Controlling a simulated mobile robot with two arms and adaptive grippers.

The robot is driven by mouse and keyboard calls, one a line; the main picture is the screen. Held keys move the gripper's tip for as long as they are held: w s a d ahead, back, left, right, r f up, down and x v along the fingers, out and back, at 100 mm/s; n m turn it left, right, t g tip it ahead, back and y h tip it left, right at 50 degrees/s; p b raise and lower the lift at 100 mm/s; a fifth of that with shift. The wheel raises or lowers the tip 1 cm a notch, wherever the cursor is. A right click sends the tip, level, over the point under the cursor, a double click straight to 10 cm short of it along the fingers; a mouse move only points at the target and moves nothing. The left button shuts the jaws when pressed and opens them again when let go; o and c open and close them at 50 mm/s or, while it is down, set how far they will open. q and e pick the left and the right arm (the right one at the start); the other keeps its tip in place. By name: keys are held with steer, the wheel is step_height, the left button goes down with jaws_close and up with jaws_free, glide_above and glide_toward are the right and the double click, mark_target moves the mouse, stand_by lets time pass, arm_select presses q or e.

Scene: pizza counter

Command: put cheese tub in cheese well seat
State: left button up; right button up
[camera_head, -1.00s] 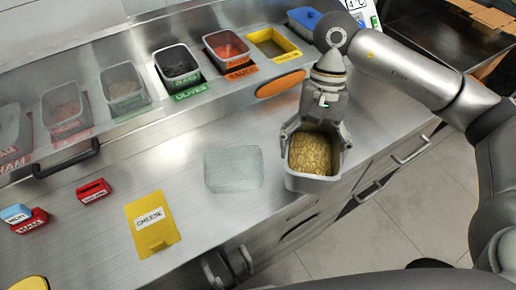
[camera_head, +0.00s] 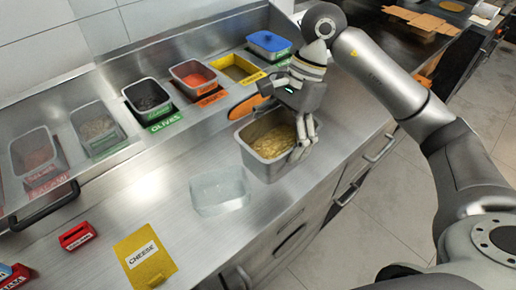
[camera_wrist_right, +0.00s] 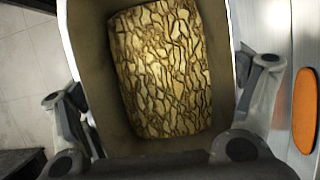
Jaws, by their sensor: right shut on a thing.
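The cheese tub (camera_head: 262,170) is a grey metal tub filled with yellow shredded cheese. My right gripper (camera_head: 301,140) is shut on it at its right side and holds it over the counter's front part. In the right wrist view the tub (camera_wrist_right: 88,60) lies between the two fingers, with the cheese facing the camera. The cheese well seat (camera_head: 236,68) is the empty yellow-lined opening in the back row, with a yellow label in front. It is behind the tub and apart from it. A grey part at the bottom edge seems to be my left gripper (camera_head: 237,278); its fingers are unclear.
Sauce (camera_head: 193,75) and olives (camera_head: 147,97) tubs sit left of the seat; a blue-lidded tub (camera_head: 269,45) sits right. An orange oval (camera_head: 249,106) lies before them. A clear container (camera_head: 220,190) and yellow CHEESE card (camera_head: 146,258) lie on the counter.

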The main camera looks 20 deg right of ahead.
mark_target(274, 125)
steer(key=w+f, duration=0.1)
steer(key=w, duration=0.1)
steer(key=w+d+f+p, duration=0.1)
steer(key=w, duration=0.1)
steer(key=w+d+f+p, duration=0.1)
steer(key=w, duration=0.2)
steer(key=shift+d+f, duration=0.1)
steer(key=w+f, duration=0.1)
steer(key=f, duration=0.1)
steer(key=w+d+f+p, duration=0.1)
steer(key=w+f, duration=0.2)
steer(key=shift+d+f+p, duration=0.2)
steer(key=shift+f+p, duration=0.1)
steer(key=shift+p, duration=0.1)
step_height(274, 125, down, 2)
steer(key=shift+f+p, duration=0.15)
steer(key=shift+p, duration=0.7)
steer(key=shift+f, duration=0.35)
steer(key=shift+f, duration=0.1)
